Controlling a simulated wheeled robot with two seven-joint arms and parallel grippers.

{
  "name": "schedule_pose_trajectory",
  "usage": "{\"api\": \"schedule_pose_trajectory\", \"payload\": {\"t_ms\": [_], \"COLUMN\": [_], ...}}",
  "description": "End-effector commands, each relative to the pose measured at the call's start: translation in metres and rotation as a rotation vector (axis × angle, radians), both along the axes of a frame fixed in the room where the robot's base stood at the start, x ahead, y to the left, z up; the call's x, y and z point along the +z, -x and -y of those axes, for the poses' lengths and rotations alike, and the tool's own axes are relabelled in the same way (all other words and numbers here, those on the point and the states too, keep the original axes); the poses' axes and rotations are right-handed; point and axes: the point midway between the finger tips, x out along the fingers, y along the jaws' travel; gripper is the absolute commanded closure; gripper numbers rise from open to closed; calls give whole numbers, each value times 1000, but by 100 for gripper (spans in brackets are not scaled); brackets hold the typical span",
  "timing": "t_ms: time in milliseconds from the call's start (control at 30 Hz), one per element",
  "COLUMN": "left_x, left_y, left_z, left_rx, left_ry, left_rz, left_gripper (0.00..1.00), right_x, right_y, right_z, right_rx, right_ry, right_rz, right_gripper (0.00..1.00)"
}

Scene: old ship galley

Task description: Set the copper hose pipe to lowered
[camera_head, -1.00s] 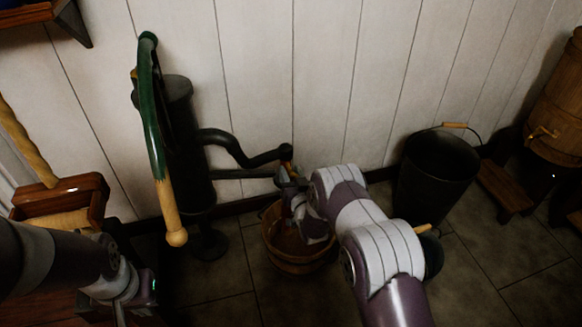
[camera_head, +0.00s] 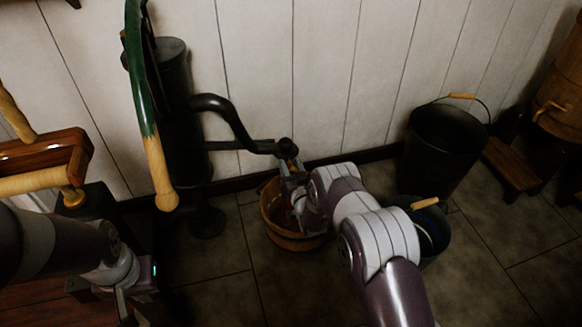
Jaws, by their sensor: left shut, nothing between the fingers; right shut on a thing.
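A dark, curved pipe (camera_head: 233,122), which looks like the hose pipe of the task, comes out of the black pump (camera_head: 185,120) and slopes down to the right. It levels off near its end, where a small copper-coloured bit shows. My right gripper (camera_head: 290,162) is shut on the pipe's end, just above the rim of a wooden tub (camera_head: 270,220); its fingers partly hide that end. My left gripper (camera_head: 122,300) is shut and empty at the lower left, well away from the pipe.
The pump's green handle with its wooden grip (camera_head: 161,172) hangs left of the pump. A black bucket (camera_head: 440,155) and a smaller bucket (camera_head: 436,232) stand on the right.

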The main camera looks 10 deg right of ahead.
Motion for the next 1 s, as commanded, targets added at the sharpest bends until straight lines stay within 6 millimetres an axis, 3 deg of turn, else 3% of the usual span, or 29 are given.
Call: {"api": "schedule_pose_trajectory", "payload": {"t_ms": [33,100,467,800,1000], "left_x": [-1,-1,7,47,54], "left_y": [0,0,0,0,0], "left_z": [0,0,0,0,0], "left_rx": [0,0,0,0,0], "left_ry": [0,0,0,0,0], "left_rz": [0,0,0,0,0], "left_gripper": [100,100,100,100,100], "right_x": [-7,-7,-2,0,-3], "right_y": [3,3,10,96,125], "right_z": [0,0,0,3,4], "right_rx": [0,0,1,1,0], "right_ry": [1,1,0,0,0], "right_rz": [-17,-16,-13,-15,-12], "right_gripper": [54,35,35,35,35]}}
